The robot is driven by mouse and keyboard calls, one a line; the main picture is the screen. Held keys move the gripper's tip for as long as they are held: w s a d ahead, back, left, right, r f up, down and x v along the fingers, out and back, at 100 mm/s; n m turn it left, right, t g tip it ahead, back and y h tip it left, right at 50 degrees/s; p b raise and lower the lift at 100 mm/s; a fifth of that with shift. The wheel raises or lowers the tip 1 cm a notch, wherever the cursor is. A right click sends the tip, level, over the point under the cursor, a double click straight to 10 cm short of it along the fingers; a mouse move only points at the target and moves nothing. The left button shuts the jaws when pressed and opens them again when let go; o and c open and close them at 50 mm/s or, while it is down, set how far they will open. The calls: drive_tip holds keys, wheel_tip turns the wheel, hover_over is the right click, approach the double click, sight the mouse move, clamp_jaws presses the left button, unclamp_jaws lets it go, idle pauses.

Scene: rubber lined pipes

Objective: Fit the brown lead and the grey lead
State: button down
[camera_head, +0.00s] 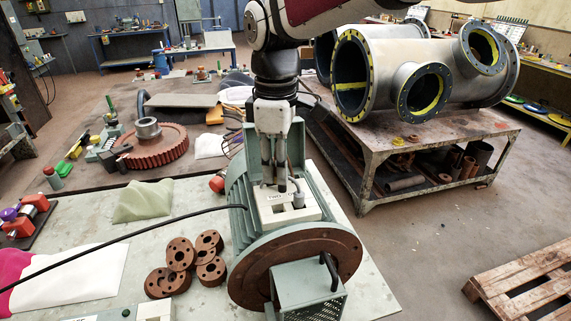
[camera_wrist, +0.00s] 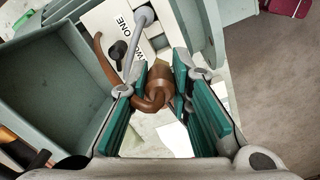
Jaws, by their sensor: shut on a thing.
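My gripper (camera_head: 272,172) is over the open terminal box on top of the green motor (camera_head: 237,190). In the wrist view its teal-padded fingers (camera_wrist: 160,98) are around the thick end of the brown lead (camera_wrist: 159,82). The brown lead curves away to the left, under the left finger. The grey lead (camera_wrist: 136,38) has a rounded end over the white terminal board (camera_wrist: 103,22), which is marked ONE and TWO. The grey lead also shows right of my fingers in the head view (camera_head: 297,187). I cannot tell whether either lead touches a terminal.
Box walls (camera_wrist: 60,85) stand close to the left of my fingers. A black peg (camera_wrist: 118,50) rises from the board. A black cable (camera_head: 130,232) crosses the bench to the motor. Brown coupling discs (camera_head: 182,254) lie beside the motor. Flanged pipes (camera_head: 420,80) are on a table behind, right.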

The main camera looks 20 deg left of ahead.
drive_tip(key=shift+f+b, duration=0.75)
drive_tip(key=shift+f, duration=2.1)
drive_tip(key=shift+d+f, duration=0.1)
drive_tip(key=shift+f, duration=1.15)
drive_tip(key=c, duration=1.4)
unclamp_jaws()
drive_tip(key=shift+o, duration=0.2)
drive_tip(key=shift+r, duration=0.1)
